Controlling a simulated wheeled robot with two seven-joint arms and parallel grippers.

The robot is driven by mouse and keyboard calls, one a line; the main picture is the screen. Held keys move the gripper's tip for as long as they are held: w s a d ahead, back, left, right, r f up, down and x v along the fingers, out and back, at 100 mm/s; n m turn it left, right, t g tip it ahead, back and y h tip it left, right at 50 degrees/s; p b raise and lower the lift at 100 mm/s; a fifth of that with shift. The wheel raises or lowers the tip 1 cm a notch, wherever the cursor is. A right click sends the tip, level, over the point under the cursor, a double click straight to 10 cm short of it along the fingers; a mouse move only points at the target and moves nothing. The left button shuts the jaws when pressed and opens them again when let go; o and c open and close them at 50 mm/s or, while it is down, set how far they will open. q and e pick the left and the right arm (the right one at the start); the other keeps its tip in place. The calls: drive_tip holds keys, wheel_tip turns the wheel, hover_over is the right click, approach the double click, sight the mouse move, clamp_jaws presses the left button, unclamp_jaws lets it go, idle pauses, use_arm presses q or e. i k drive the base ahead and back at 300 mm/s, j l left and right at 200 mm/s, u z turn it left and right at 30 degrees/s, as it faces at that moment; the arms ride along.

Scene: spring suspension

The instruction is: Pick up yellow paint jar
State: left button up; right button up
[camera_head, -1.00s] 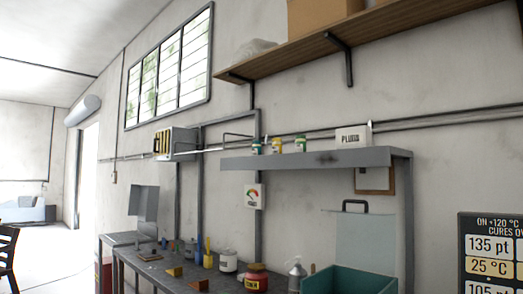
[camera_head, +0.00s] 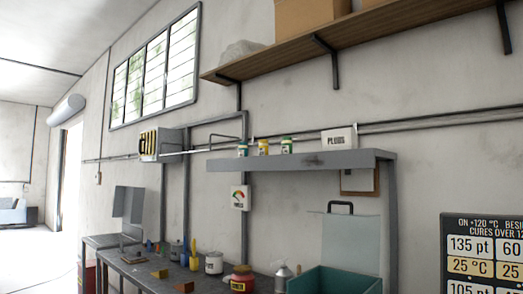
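A small yellow paint jar (camera_head: 263,148) with a pale lid stands on the grey metal shelf (camera_head: 300,162) on the wall. It is between two green jars, one on its left (camera_head: 243,149) and one on its right (camera_head: 287,146). All three look upright and stand apart from each other. Neither of my grippers shows in the head view.
A white PLUGS box (camera_head: 339,138) stands on the same shelf, right of the jars. Below, a workbench (camera_head: 128,268) carries a red jar (camera_head: 242,278), a white can (camera_head: 213,263), a spray bottle (camera_head: 283,274) and a teal toolbox (camera_head: 335,281). A wooden shelf (camera_head: 390,32) hangs above.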

sight(263, 145)
drive_tip(key=z, duration=0.3)
drive_tip(key=i+j+z, duration=0.25)
drive_tip(key=j+z, duration=0.3)
drive_tip(key=i+j+z, duration=0.25)
drive_tip(key=j, duration=0.55)
drive_tip(key=j+z, duration=0.2)
drive_tip(key=j, duration=0.6)
drive_tip(key=i+j, duration=0.1)
drive_tip(key=j, duration=1.65)
drive_tip(key=i+j, duration=0.15)
drive_tip(key=j, duration=0.75)
drive_tip(key=k+l+z, duration=0.1)
drive_tip(key=z, duration=0.15)
